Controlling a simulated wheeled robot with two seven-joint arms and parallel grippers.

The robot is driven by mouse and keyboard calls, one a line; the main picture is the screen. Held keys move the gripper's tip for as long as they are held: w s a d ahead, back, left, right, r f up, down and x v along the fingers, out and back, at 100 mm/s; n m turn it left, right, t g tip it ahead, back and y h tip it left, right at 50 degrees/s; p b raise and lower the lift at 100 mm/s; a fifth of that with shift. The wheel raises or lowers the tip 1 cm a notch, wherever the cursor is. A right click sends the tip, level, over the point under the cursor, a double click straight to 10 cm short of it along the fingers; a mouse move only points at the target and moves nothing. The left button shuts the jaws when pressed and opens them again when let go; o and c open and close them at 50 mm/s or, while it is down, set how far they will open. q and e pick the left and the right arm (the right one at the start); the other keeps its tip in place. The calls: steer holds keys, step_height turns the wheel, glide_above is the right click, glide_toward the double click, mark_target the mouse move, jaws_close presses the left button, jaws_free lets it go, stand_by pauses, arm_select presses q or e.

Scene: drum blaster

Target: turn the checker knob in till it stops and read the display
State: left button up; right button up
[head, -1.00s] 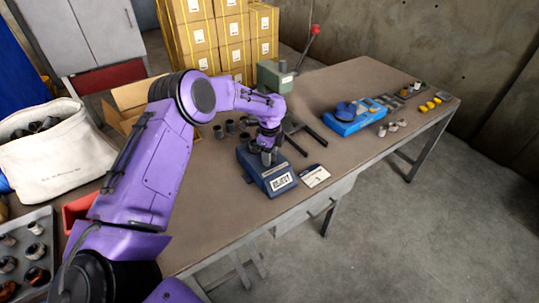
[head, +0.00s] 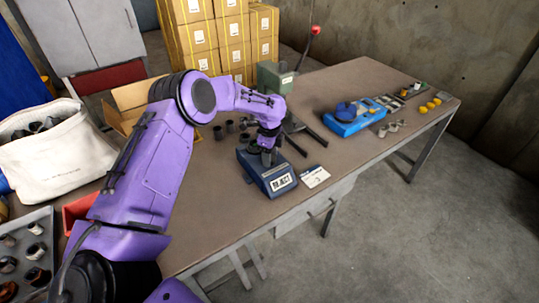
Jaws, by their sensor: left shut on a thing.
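The checker is a dark blue box (head: 256,176) on the table, with a white display (head: 281,183) on its sloped front. The display's small dark letters seem to read REJECT, though they are blurred. My left gripper (head: 267,156) points down on top of the checker and is shut on the knob there. The knob is mostly hidden by the fingers. My right gripper is not in view.
A white card (head: 315,176) lies right of the checker. Dark cups (head: 218,132) stand behind it, and a green press (head: 272,76) with a red-knobbed lever is farther back. A blue device (head: 345,125) sits to the right. The table's front stretch is clear.

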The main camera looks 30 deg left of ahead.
arm_select(q)
steer(key=o, duration=1)
steer(key=shift+o, duration=0.2)
step_height(320, 180, up, 10)
steer(key=b, duration=0.2)
steer(key=shift+r, duration=0.2)
steer(key=a+h, duration=0.1)
steer(key=s+a+n+h, duration=0.1)
steer(key=a, duration=0.1)
steer(key=s+a+n+t+h, duration=0.1)
steer(key=shift+a+f, duration=0.25)
steer(key=shift+f, duration=0.05)
steer(key=shift+t+h, duration=0.4)
steer(key=shift+h, duration=0.2)
steer(key=p+x, duration=0.1)
steer(key=x, duration=0.9)
steer(key=shift+w+f+p, duration=0.1)
steer(key=shift+f+p, duration=0.15)
steer(key=shift+p, duration=0.05)
steer(key=shift+d+f, duration=0.1)
steer(key=shift+d, duration=0.15)
